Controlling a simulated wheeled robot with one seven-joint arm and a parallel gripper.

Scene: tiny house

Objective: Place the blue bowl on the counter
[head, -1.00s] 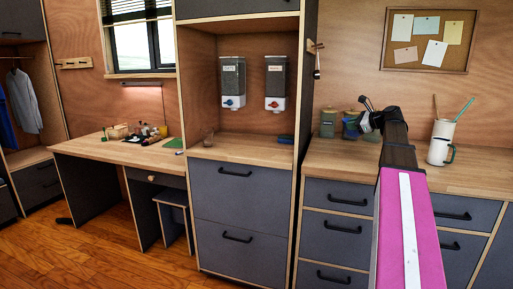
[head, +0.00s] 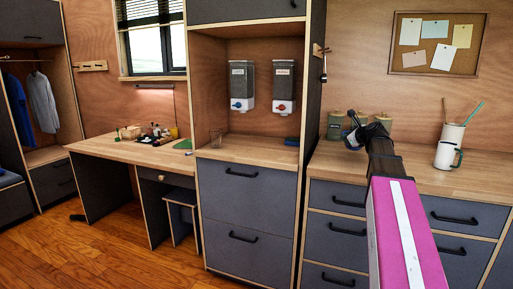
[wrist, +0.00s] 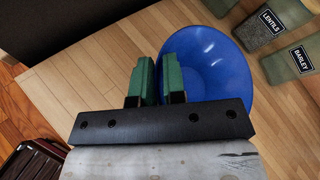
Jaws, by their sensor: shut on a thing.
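The blue bowl (wrist: 222,70) shows in the wrist view with its inside facing the camera. My gripper (wrist: 158,62) has its green fingers closed on the bowl's left rim, one outside and one inside. In the head view my gripper (head: 354,136) is at the far end of my arm, above the back part of the right wooden counter (head: 440,180).
Canisters, one labelled lentils (wrist: 270,25) and one barley (wrist: 300,58), stand close to the bowl's right. A tall cabinet side (head: 306,130) bounds the counter's left.

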